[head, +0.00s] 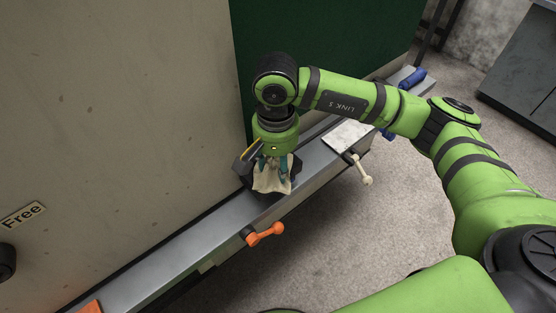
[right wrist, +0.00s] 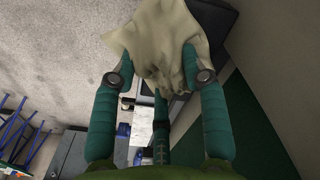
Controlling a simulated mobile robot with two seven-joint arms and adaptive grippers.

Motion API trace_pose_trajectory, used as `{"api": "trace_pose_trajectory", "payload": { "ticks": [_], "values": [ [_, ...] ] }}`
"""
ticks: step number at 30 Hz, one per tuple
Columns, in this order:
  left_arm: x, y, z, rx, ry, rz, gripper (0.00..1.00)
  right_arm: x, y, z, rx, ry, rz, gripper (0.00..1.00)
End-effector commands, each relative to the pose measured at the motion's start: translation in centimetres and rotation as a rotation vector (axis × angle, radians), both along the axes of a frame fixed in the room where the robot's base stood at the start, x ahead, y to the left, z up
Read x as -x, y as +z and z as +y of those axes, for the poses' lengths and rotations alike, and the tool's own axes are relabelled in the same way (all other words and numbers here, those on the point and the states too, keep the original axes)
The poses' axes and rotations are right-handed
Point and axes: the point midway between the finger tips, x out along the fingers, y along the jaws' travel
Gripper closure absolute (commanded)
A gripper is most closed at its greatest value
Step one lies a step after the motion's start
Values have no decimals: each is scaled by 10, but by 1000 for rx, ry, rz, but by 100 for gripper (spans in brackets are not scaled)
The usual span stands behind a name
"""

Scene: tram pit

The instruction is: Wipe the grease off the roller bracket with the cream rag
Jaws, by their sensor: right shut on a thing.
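My right gripper (head: 273,168) points down over the grey metal ledge and is shut on the cream rag (head: 272,181). In the right wrist view the rag (right wrist: 160,45) hangs bunched between the green fingers (right wrist: 160,85). A dark block, apparently the roller bracket (head: 246,183), sits on the ledge directly under and behind the rag. Its dark edge also shows in the right wrist view (right wrist: 216,18). The rag covers much of it, and I cannot tell whether they touch or see any grease. My left gripper is not in view.
An orange-handled lever (head: 265,234) and a cream-handled lever (head: 361,172) stick out from the ledge's front. A pale flat plate (head: 346,136) and a blue item (head: 412,79) lie farther right. A wall with a "Free" sign (head: 24,215) stands behind.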

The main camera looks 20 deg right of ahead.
Motion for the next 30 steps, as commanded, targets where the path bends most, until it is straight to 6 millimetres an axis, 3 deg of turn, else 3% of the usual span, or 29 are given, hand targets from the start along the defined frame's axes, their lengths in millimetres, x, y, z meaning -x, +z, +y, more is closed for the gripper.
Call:
{"api": "trace_pose_trajectory", "payload": {
  "ticks": [13, 23, 30],
  "values": [
    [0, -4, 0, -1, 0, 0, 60, -1, -2, -1, 0, -1, -1, 88],
    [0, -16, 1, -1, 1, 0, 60, -7, -2, -18, 1, -2, 0, 88],
    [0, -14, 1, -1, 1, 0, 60, -7, 0, -18, 0, 0, 0, 88]
  ]
}}
